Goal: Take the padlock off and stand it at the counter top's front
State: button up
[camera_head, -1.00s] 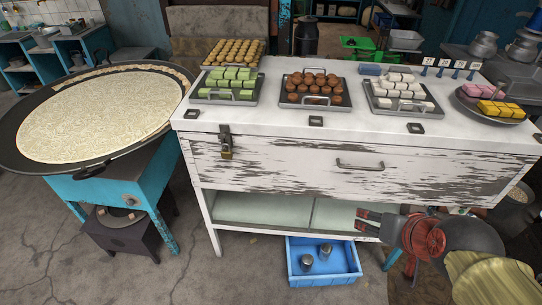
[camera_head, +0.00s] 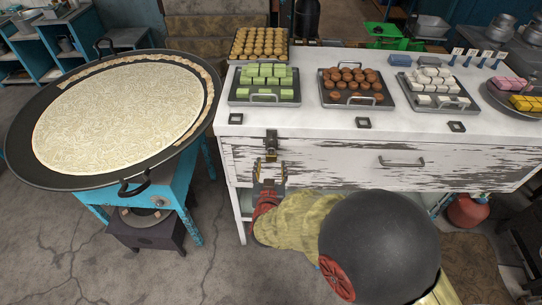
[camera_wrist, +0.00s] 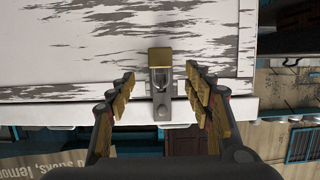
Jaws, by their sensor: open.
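The brass padlock (camera_head: 270,156) hangs from a dark metal hasp (camera_head: 271,138) at the left end of the white counter's front; its lower part is hard to make out in the head view. In the wrist view its brass body (camera_wrist: 160,56) and shackle show clearly at the hasp. My gripper (camera_head: 270,172) is open, right by the padlock. In the wrist view my gripper's fingers (camera_wrist: 160,78) stand on either side of the padlock and hasp, with gaps on both sides. The white counter top (camera_head: 300,120) has a bare strip along its front edge.
Trays of green sweets (camera_head: 264,83), brown sweets (camera_head: 352,87) and white sweets (camera_head: 436,90) stand on the counter. Dark square plates (camera_head: 363,122) lie near its front edge. A drawer handle (camera_head: 401,162) juts out to the right. A large round pan (camera_head: 118,120) stands left.

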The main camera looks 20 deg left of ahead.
aim_at(271, 157)
jog(key=b+x, duration=0.1)
jog(key=x, duration=0.5)
jog(key=shift+a+f, duration=0.1)
jog(key=shift+f, duration=0.05)
jog(key=shift+c, duration=1.1)
jog(key=c, duration=1.1)
